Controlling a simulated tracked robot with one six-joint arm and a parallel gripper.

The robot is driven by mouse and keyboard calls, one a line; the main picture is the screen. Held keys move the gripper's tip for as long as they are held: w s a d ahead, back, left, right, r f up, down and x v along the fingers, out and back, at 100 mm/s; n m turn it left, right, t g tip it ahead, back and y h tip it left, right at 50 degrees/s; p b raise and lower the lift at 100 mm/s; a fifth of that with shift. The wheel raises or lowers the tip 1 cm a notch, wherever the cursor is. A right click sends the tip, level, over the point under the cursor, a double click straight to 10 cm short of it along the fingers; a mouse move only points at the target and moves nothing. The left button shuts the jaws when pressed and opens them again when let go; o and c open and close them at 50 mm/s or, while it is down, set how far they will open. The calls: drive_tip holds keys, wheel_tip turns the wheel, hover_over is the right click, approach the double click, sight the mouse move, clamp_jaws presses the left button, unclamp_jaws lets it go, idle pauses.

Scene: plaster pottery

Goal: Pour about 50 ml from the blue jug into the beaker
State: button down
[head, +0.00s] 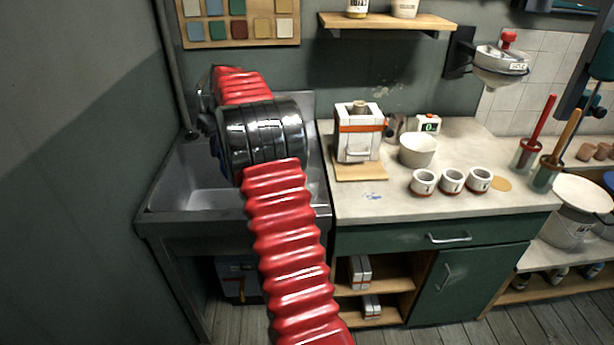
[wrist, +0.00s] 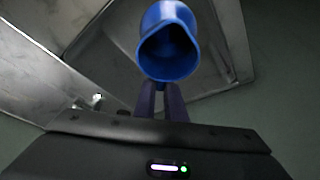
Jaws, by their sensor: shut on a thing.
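The blue jug (wrist: 168,70) shows in the wrist view, just beyond my gripper (wrist: 160,98). My gripper's two dark fingers are shut on it. The jug's open mouth faces the wrist camera; its inside is dark, so I cannot tell how much liquid is in it. I cannot make out a beaker in either view.
The metal sink (head: 178,185) lies under my arm, left of the counter (head: 400,205). The counter holds a white block with an orange band (head: 357,140), a white bowl (head: 418,150), three numbered cups (head: 452,181) and a green-display device (head: 428,124). A wooden shelf (head: 385,21) hangs above.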

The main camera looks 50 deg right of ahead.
drive_tip(key=s+d+f, duration=0.1)
drive_tip(key=s+d, duration=0.1)
drive_tip(key=d, duration=0.4)
drive_tip(key=s+d+f, duration=0.1)
drive_tip(key=s+d, duration=0.1)
drive_tip(key=d, duration=0.5)
drive_tip(key=shift+s+f+n, duration=0.3)
drive_tip(key=shift+s+f, duration=0.05)
drive_tip(key=shift+s, duration=0.05)
drive_tip(key=s+r+t, duration=0.4)
drive_tip(key=s+t, duration=0.4)
drive_tip(key=shift+d+p, duration=0.15)
drive_tip(key=shift+p, duration=0.25)
drive_tip(key=shift+s+r+t, duration=0.15)
drive_tip(key=shift+s+t, duration=0.1)
drive_tip(key=shift+t, duration=0.25)
